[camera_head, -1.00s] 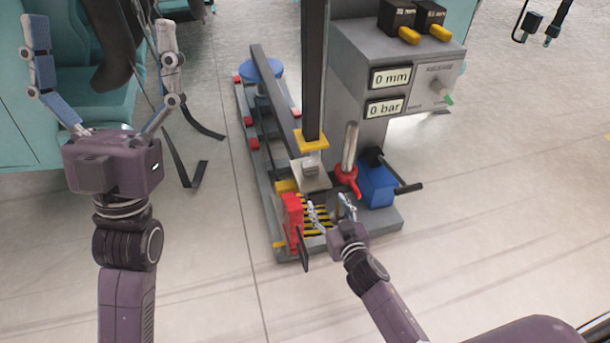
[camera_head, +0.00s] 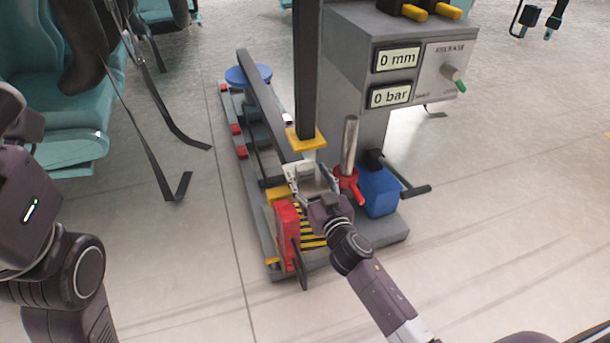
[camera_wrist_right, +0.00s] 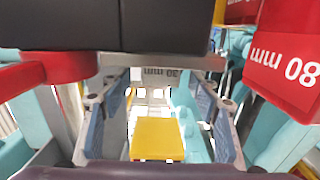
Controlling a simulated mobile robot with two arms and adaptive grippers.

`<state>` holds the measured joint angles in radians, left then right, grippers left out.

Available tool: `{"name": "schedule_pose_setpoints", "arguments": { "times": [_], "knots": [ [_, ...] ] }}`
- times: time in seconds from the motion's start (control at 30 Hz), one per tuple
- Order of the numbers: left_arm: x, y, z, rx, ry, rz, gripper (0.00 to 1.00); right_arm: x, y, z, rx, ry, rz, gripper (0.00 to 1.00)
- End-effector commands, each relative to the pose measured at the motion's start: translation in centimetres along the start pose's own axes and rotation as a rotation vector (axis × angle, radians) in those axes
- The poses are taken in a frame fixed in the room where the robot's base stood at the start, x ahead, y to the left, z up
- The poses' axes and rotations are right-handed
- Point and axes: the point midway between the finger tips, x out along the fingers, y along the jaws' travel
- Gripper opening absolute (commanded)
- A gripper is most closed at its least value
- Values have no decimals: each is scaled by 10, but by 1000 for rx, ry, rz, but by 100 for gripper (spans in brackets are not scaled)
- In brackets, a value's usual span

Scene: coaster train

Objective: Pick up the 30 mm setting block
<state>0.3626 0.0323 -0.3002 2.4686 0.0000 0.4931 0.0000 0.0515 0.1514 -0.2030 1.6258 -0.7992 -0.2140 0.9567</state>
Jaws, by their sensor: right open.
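A small light grey block (camera_head: 298,168) sits below the yellow collar of the black column in the head view. In the right wrist view a grey face (camera_wrist_right: 165,73) bears an upside-down label that seems to read 30 mm. My right gripper (camera_head: 312,180) is open, its fingers spread at the block's front; contact cannot be told. In the wrist view its fingers stand on either side, with the yellow collar (camera_wrist_right: 157,138) between them. My left gripper's body (camera_head: 32,195) is cut off at the left edge, its fingers out of sight.
A red block (camera_head: 288,225), marked 80 mm in the wrist view, stands left of my right gripper. A red lever (camera_head: 348,182) and blue box (camera_head: 380,190) are close right. The grey cabinet (camera_head: 345,60) reads 0 mm and 0 bar. The floor (camera_head: 500,230) is clear at right.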

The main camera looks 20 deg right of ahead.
Motion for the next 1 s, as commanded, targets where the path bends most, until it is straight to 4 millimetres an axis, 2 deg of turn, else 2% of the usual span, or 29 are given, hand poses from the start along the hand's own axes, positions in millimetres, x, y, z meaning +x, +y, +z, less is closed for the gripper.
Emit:
{"name": "schedule_pose_setpoints", "arguments": {
  "times": [0.1, 0.2, 0.53, 1.0],
  "knots": [
    [1, 3, -7, 3, 26, 9, 91, 17, -1, 2, -3, 2, -1, 57],
    [4, 4, -10, 5, 38, 13, 91, 26, 0, 1, -3, 0, 1, 57],
    [7, 4, -11, 6, 41, 16, 91, 30, -1, 0, -1, -1, 0, 55],
    [7, 4, -12, 5, 43, 16, 91, 30, -1, 0, 0, -1, 0, 4]
  ]
}}
